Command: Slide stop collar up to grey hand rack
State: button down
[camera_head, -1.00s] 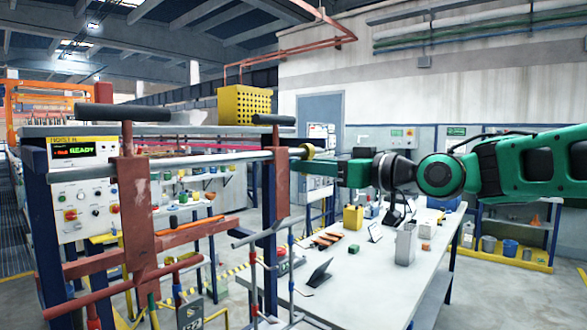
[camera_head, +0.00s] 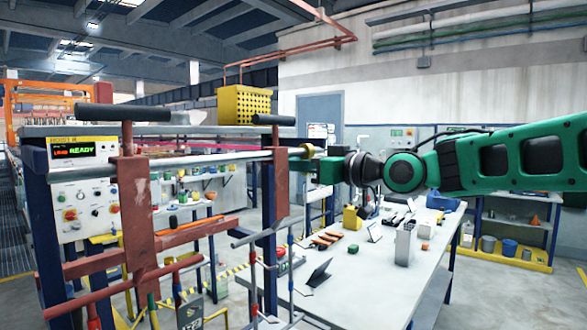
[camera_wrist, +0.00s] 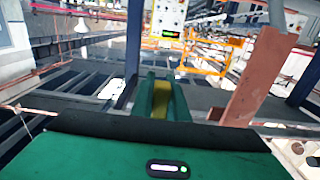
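A brass-yellow collar (camera_head: 306,151) sits around the right end of the pale steel bar (camera_head: 220,159) in the head view, just right of the right rust-red upright (camera_head: 281,185). I cannot tell which is the grey hand rack.
A white workbench (camera_head: 345,285) with small items stands below the arm. A control panel (camera_head: 85,190) reading READY is at left, and a yellow perforated box (camera_head: 244,105) is behind the bar. A dark blue post (camera_head: 269,260) stands close below the gripper.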

jog(key=shift+s+a, duration=0.9)
jog(key=shift+s, duration=0.25)
jog(key=c, duration=1.7)
grip_release()
jog(key=shift+d, duration=0.15)
jog(key=v, duration=1)
jog(key=shift+s+d+f, duration=0.1)
jog(key=shift+s+d, duration=0.05)
jog(key=shift+d, duration=0.1)
jog(key=shift+c, duration=0.7)
